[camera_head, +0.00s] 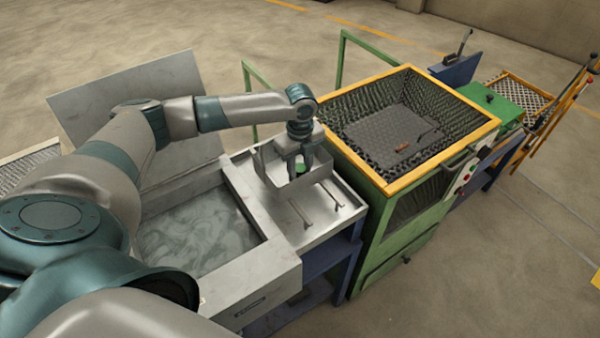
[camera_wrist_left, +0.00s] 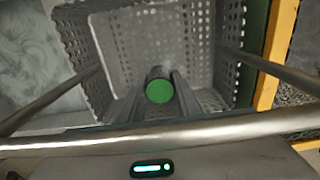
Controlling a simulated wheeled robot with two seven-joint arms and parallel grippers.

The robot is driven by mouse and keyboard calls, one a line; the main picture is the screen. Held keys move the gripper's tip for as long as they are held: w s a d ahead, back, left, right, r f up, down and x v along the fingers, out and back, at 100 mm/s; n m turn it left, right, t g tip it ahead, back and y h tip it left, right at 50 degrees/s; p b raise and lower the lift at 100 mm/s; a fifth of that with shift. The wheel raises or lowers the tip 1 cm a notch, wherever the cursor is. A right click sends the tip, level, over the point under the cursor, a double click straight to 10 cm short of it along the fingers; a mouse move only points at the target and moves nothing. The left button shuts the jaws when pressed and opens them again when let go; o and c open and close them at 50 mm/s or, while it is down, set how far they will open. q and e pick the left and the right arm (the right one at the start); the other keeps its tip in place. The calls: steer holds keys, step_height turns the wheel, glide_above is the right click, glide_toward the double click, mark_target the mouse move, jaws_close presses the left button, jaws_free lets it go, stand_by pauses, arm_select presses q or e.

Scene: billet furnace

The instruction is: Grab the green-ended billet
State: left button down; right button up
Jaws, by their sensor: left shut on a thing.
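The green-ended billet (camera_wrist_left: 159,91) shows its round green end between the two fingers in the left wrist view. Its dark cylindrical side runs away behind that end. In the head view the green end (camera_head: 300,168) is a small spot between the fingertips. My left gripper (camera_head: 297,170) points down into a grey metal basket (camera_head: 325,192) and is shut on the billet. The basket's perforated walls (camera_wrist_left: 80,45) surround the billet in the wrist view. I cannot tell whether the billet touches the basket floor. My right gripper is not in view.
The basket stands on a metal bench (camera_head: 350,207) where thin tongs (camera_head: 330,195) lie. A liquid-filled tank (camera_head: 200,235) is left of it. A green furnace with a yellow-rimmed open top (camera_head: 447,158) stands close on the right, with a small brownish piece (camera_head: 402,147) inside.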

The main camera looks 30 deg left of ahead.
arm_select(q)
steer(key=shift+r, duration=0.2)
steer(key=shift+w+r, duration=0.1)
steer(key=shift+r, duration=0.4)
step_height(320, 180, up, 19)
steer(key=b, duration=0.6)
step_height(320, 180, up, 6)
glide_above(300, 167)
steer(key=shift+r, duration=0.85)
steer(key=shift+d, duration=0.15)
